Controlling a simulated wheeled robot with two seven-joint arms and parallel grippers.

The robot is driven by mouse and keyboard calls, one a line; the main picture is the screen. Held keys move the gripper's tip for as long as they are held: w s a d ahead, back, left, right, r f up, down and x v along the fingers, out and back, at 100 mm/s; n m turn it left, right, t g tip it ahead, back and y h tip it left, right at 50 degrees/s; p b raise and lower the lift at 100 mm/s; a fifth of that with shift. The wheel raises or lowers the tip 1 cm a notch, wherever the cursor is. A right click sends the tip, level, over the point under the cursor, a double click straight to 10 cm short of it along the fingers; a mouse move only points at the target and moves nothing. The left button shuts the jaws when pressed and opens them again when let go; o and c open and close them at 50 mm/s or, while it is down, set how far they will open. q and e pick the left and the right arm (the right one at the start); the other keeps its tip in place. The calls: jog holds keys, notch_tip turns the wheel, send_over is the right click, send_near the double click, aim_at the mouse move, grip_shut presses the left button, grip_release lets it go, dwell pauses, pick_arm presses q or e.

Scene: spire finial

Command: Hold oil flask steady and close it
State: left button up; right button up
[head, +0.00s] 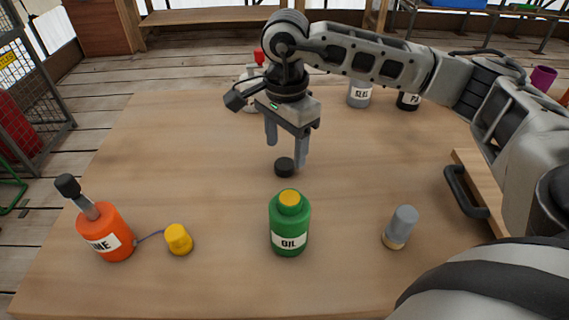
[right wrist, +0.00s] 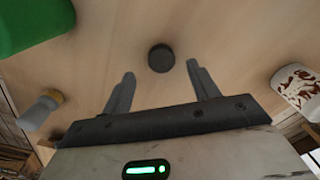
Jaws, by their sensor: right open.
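The green oil flask (head: 290,236), labelled OIL, stands upright on the table at the front middle. Its top (head: 289,197) is yellow, with no black cap on it. A small round black cap (head: 285,167) lies on the table behind the flask. My right gripper (head: 286,155) points down at the cap, open and empty. In the right wrist view the cap (right wrist: 161,58) lies just beyond the two fingertips (right wrist: 161,72), centred between them and apart from both. Part of the green flask (right wrist: 30,22) fills that view's upper left corner. My left gripper is not in view.
An orange bottle (head: 104,233) with a black-topped neck stands front left, a cord running to a yellow cap (head: 179,239). A grey cylinder (head: 402,226) stands right of the flask. A grey jar (head: 359,94) and a black one (head: 408,101) stand behind. The table's left middle is clear.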

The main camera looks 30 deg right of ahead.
aim_at(284, 164)
notch_tip(284, 164, down, 4)
jog(key=shift+w+a, duration=0.1)
jog(key=c, duration=1)
